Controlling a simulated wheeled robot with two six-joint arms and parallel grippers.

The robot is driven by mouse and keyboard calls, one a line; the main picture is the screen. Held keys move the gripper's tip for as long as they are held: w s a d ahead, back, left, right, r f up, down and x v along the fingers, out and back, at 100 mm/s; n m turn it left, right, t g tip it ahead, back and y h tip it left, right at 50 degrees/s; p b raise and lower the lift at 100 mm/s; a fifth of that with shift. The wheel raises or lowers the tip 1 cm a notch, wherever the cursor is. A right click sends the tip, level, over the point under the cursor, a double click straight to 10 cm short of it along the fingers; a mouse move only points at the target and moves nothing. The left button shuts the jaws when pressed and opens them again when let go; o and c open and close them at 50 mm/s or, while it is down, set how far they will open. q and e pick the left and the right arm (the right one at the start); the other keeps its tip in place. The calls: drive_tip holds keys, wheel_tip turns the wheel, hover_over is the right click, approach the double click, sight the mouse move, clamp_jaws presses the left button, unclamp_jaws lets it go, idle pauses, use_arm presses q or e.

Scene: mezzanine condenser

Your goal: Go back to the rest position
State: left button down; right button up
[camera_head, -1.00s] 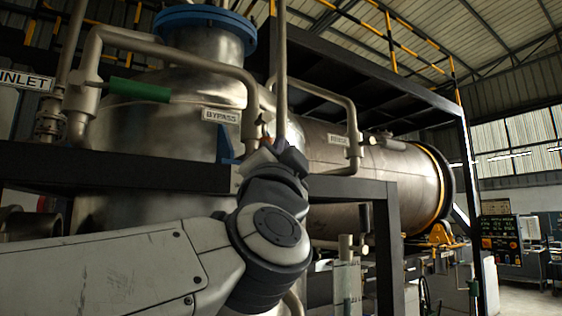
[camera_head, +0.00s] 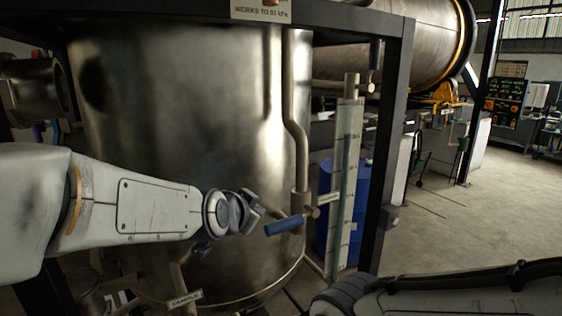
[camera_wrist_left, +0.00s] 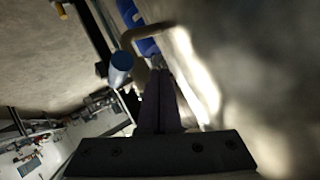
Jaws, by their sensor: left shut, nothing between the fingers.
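My left arm comes in from the left in the head view. Its gripper (camera_head: 254,211) is in front of the large steel vessel (camera_head: 180,110), just left of a blue-handled valve (camera_head: 285,225). In the left wrist view the dark fingers (camera_wrist_left: 160,95) are together with nothing between them. A blue handle end (camera_wrist_left: 121,62) shows just left of the fingertips there. I cannot tell whether the gripper touches it. Part of my right arm (camera_head: 450,295) shows at the bottom right of the head view; its gripper is out of view.
A black frame post (camera_head: 390,140) stands right of the vessel. A sight tube (camera_head: 345,180) and blue drum (camera_head: 357,205) are behind the valve. A pipe labelled SAMPLE (camera_head: 184,300) is low at the front. Open floor (camera_head: 500,215) lies to the right.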

use_arm(q)
drive_tip(key=s+a+f+n+g+y, duration=0.2)
drive_tip(key=s+a+f+n+g, duration=0.25)
drive_tip(key=s+a+f, duration=0.4)
drive_tip(key=s+a+f+n+g+y, duration=0.1)
drive_tip(key=s+a+f+n+g, duration=0.35)
drive_tip(key=s+f, duration=0.65)
drive_tip(key=s+d+m+g+b, duration=0.3)
drive_tip(key=s+d+m, duration=0.4)
drive_tip(key=s+d, duration=0.4)
drive_tip(key=shift+s+d+f+m+h+b, duration=0.35)
drive_tip(key=shift+d+b, duration=0.5)
drive_tip(key=shift+d, duration=0.4)
